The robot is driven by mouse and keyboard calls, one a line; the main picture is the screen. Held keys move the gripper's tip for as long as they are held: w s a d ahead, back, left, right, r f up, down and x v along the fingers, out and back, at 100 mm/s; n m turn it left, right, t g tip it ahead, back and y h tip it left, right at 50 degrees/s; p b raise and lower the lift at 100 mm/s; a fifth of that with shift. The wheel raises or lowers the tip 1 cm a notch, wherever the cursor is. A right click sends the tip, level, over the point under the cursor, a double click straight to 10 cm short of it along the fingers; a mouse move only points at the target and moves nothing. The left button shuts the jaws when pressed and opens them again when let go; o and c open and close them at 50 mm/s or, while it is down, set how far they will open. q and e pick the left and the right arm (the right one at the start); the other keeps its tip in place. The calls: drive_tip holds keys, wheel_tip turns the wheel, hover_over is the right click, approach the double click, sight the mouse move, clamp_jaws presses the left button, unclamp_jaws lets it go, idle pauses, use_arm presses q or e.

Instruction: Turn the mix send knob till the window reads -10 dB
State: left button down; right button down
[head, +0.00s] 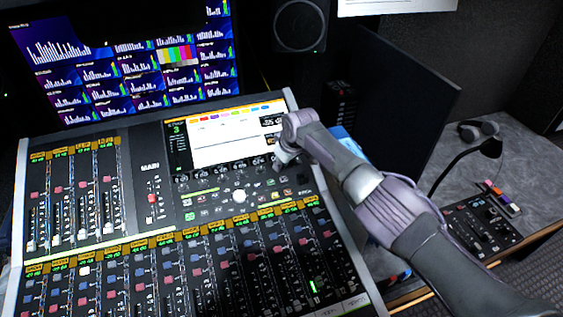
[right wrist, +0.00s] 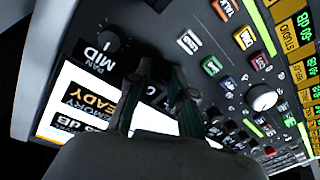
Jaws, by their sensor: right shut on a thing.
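The mixing console (head: 145,165) fills the lower left of the head view. My right gripper (head: 284,158) reaches in from the right to the knob row under the console's screen (head: 225,143). In the right wrist view my right gripper (right wrist: 165,78) has its fingers closed on a dark knob, taken as the mix send knob, mostly hidden between them. The readout window (right wrist: 80,122) lies left of the fingers. It shows "MEMORY READY" and a dB line ending in 5, with its start cut off. My left gripper is not in view.
A white round knob (right wrist: 262,98) and several coloured buttons lie to the right of the fingers. A PAN knob (right wrist: 108,40) marked MID sits to the left. Faders fill the console's front.

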drive_tip(key=m+p, duration=0.1)
drive_tip(key=m, duration=0.1)
drive_tip(key=shift+r+m, duration=0.1)
drive_tip(key=shift+m, duration=0.2)
drive_tip(key=m+p, duration=0.2)
drive_tip(key=m, duration=0.1)
drive_tip(key=shift+s+m+t, duration=0.1)
drive_tip(key=shift+m+t, duration=0.2)
drive_tip(key=shift+m+p, duration=0.8)
drive_tip(key=shift+m, duration=1.8)
drive_tip(key=shift+f, duration=0.2)
drive_tip(key=c, duration=1)
unclamp_jaws()
drive_tip(key=shift+c, duration=0.2)
